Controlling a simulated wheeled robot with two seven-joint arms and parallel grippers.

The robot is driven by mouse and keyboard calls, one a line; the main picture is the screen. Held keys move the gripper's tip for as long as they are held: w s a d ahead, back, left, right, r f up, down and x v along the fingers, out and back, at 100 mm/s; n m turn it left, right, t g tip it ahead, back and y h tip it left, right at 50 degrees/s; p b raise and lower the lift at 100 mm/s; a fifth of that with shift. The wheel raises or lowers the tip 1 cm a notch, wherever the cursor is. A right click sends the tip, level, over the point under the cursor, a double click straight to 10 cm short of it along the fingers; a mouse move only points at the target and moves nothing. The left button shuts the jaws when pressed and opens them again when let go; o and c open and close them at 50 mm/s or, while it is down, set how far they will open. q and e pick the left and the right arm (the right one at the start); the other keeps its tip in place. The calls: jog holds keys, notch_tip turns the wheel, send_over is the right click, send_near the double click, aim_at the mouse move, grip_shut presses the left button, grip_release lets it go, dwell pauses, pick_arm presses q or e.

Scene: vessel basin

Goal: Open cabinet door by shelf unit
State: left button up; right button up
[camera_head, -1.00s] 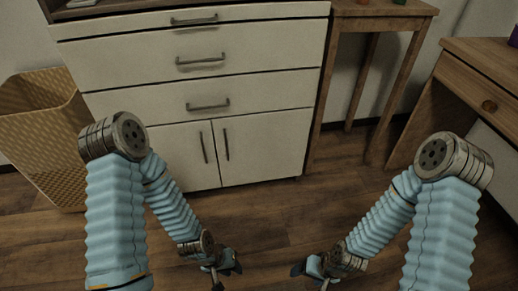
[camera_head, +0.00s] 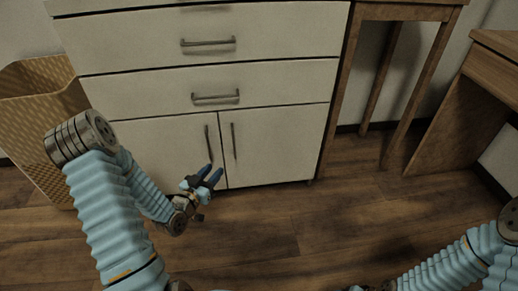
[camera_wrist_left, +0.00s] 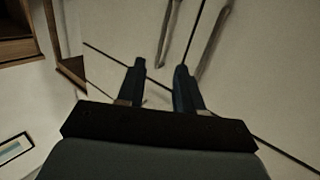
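A white cabinet has two shut lower doors, the left door (camera_head: 165,150) and the right door (camera_head: 275,145). Each has a dark vertical bar handle by the middle gap: the left handle (camera_head: 208,142) and the right handle (camera_head: 233,141). My left gripper (camera_head: 209,172) is just below and in front of the left handle. Its two blue-grey fingers are apart with nothing between them. In the left wrist view the open fingers (camera_wrist_left: 159,80) point at the door front, and both bar handles show beyond them. My right gripper is at the bottom edge, mostly cut off, and its fingers do not show.
Above the doors are drawers with horizontal handles (camera_head: 215,97). A woven basket (camera_head: 40,110) stands left of the cabinet. A wooden table (camera_head: 400,80) and a wooden desk (camera_head: 470,110) stand to the right. The wooden floor (camera_head: 300,225) before the cabinet is clear.

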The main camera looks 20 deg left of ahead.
pick_arm(q)
jog(key=w+r, duration=0.1)
jog(key=w, duration=1.3)
jog(key=shift+r+t, duration=0.15)
jog(key=shift+t, duration=0.25)
grip_shut()
dwell(0.6)
